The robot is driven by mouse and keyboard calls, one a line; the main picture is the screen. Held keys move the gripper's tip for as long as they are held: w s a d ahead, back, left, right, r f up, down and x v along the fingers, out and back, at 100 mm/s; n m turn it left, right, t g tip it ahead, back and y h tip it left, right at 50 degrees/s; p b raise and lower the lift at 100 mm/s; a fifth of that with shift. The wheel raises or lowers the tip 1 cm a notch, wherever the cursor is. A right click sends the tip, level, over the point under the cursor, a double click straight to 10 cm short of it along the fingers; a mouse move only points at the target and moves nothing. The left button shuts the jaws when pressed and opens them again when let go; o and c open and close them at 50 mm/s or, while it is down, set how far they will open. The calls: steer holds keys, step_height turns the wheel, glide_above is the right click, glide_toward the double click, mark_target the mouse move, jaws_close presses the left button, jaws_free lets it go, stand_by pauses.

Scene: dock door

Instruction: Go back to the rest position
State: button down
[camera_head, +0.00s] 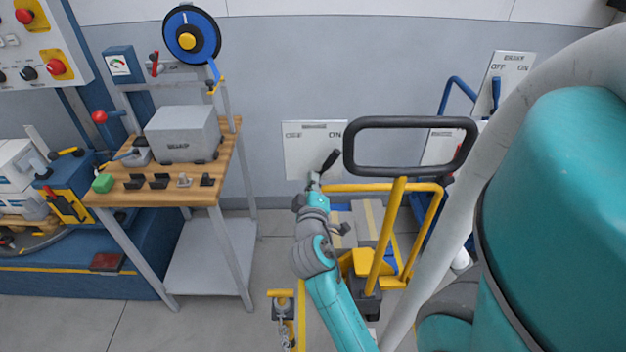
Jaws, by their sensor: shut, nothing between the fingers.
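My teal and grey arm reaches up from the bottom middle. A wall plate (300,160) marked OFF and ON is behind the arm's far end.
A yellow-framed cart (435,215) with a black loop handle (410,122) stands close right of the arm. A workbench (225,160) with a grey box (184,135) is left. A second OFF/ON plate (513,68) is right.

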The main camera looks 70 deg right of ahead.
stand_by(0.3)
steer(key=s+a+f+n+t+y, duration=0.15)
steer(key=a+f+t+y, duration=0.35)
steer(key=a, duration=0.7)
steer(key=a+f+n+t+y, duration=0.3)
steer(key=a+f, duration=0.4)
steer(key=a, duration=0.6)
steer(key=s+a+r+m+y, duration=0.2)
steer(key=s+a+y, duration=0.6)
steer(key=s+a, duration=0.6)
steer(key=s+r, duration=0.1)
steer(key=s, duration=0.2)
steer(key=shift+t+y, duration=0.4)
